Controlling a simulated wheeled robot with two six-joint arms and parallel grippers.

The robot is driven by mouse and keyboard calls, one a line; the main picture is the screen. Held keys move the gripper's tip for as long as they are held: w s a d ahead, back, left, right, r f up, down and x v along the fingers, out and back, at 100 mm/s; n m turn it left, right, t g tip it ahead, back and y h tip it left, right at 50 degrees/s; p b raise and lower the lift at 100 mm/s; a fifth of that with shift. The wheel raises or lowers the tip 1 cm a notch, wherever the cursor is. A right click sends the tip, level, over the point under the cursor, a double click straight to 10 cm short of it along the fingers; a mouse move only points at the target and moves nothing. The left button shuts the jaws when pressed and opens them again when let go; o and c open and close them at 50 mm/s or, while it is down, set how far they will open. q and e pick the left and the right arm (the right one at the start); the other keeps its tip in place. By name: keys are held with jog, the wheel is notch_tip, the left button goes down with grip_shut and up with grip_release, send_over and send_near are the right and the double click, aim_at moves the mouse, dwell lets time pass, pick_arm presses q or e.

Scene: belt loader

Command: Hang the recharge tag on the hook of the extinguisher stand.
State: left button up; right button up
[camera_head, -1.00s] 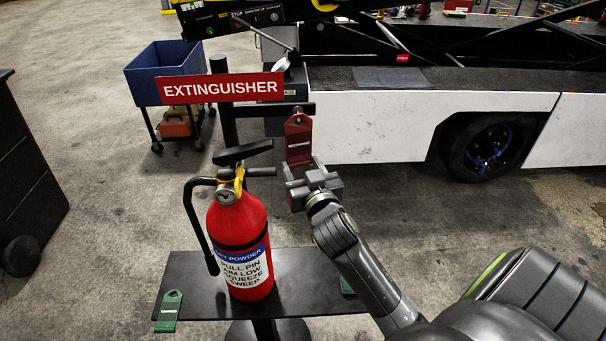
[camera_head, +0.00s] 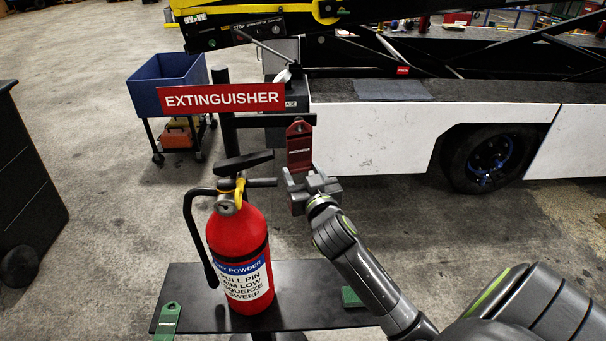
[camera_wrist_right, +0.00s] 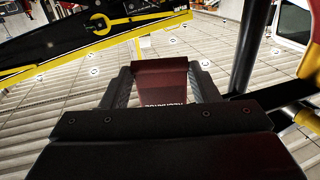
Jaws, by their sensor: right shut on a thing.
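The red recharge tag (camera_head: 300,150) is upright in my right gripper (camera_head: 312,186), which is shut on its lower end. In the right wrist view the tag (camera_wrist_right: 163,78) stands between the two fingers. The hole at the tag's top appears just below the outer end of the stand's dark horizontal hook arm (camera_head: 272,119). I cannot tell whether they touch or which is nearer. The extinguisher stand has a post (camera_head: 228,132) and a red EXTINGUISHER sign (camera_head: 222,97). My left gripper is not in view.
A red extinguisher (camera_head: 238,242) stands on the stand's dark shelf (camera_head: 310,280). A green tag (camera_head: 167,320) lies at the shelf's left end and another green piece (camera_head: 352,297) at its right. A blue cart (camera_head: 166,85) and the white-sided loader (camera_head: 390,135) are behind.

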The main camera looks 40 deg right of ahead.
jog(key=o, duration=1)
jog(key=shift+o, duration=0.2)
jog(key=shift+s, duration=0.1)
jog(key=b+v, duration=0.1)
jog(key=v, duration=1.6)
jog(key=shift+s+a, duration=0.1)
